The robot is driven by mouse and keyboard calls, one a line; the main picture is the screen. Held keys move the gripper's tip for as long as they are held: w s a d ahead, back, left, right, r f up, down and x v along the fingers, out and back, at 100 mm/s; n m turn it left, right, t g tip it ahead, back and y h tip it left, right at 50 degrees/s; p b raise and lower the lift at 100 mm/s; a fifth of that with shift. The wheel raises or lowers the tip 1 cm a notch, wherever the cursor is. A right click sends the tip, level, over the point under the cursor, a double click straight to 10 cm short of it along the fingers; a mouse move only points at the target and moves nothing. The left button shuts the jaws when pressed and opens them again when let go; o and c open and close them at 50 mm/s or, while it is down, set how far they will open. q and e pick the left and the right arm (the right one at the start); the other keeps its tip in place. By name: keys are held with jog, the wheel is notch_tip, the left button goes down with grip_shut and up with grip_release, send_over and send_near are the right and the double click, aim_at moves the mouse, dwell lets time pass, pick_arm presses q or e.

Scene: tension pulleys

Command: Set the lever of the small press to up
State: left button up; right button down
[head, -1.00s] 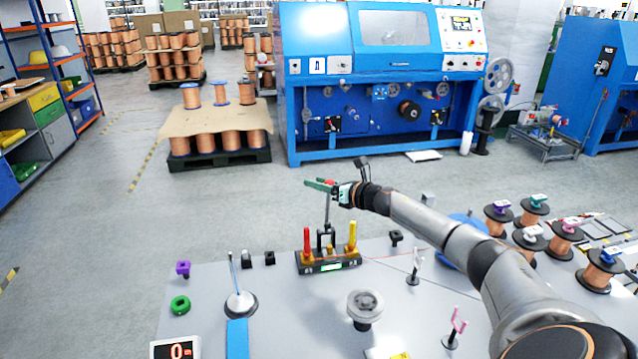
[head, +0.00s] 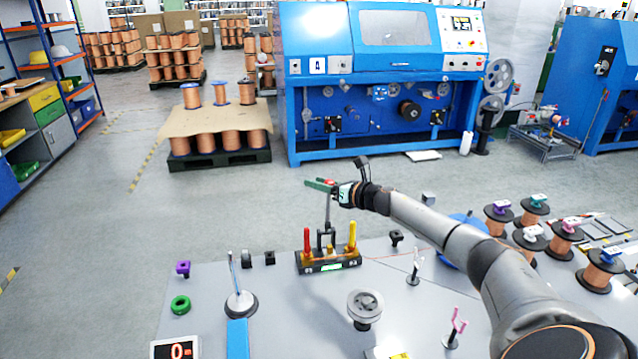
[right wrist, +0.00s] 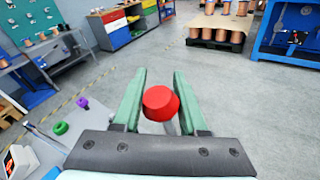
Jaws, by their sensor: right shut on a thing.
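The small press (head: 330,265) stands near the far edge of the grey table, with a dark base, a red post on the left and a yellow post on the right. Its lever (head: 327,213) points upward, close to vertical, from the middle of the press. The lever's red knob (right wrist: 160,103) is between the green fingers of my right gripper (right wrist: 160,100) in the right wrist view. In the head view my right gripper (head: 322,185) is at the lever's top, shut on the knob. The fingers partly hide the knob there. My left gripper is not in view.
A grey pulley (head: 365,306) stands in front of the press. A metal rod on a round base (head: 240,304) and a green ring (head: 180,304) are to the left. Several copper spools (head: 598,272) stand at the right.

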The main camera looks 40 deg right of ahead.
jog(key=shift+s+d+f, duration=0.1)
jog(key=shift+s+f, duration=0.05)
jog(key=shift+f, duration=0.25)
jog(key=shift+s+d+f, duration=0.1)
jog(key=shift+f, duration=0.3)
jog(key=c, duration=0.8)
grip_release()
jog(key=shift+c, duration=0.2)
jog(key=o, duration=0.3)
jog(key=shift+w+d+f, duration=0.1)
jog(key=shift+w+d, duration=0.05)
jog(key=shift+d, duration=0.1)
jog(key=shift+o, duration=0.4)
jog(key=s+r, duration=0.2)
jog(key=s, duration=1)
jog(key=shift+d+r+b, duration=0.4)
jog(key=shift+d+b, duration=0.05)
jog(key=shift+s, duration=0.1)
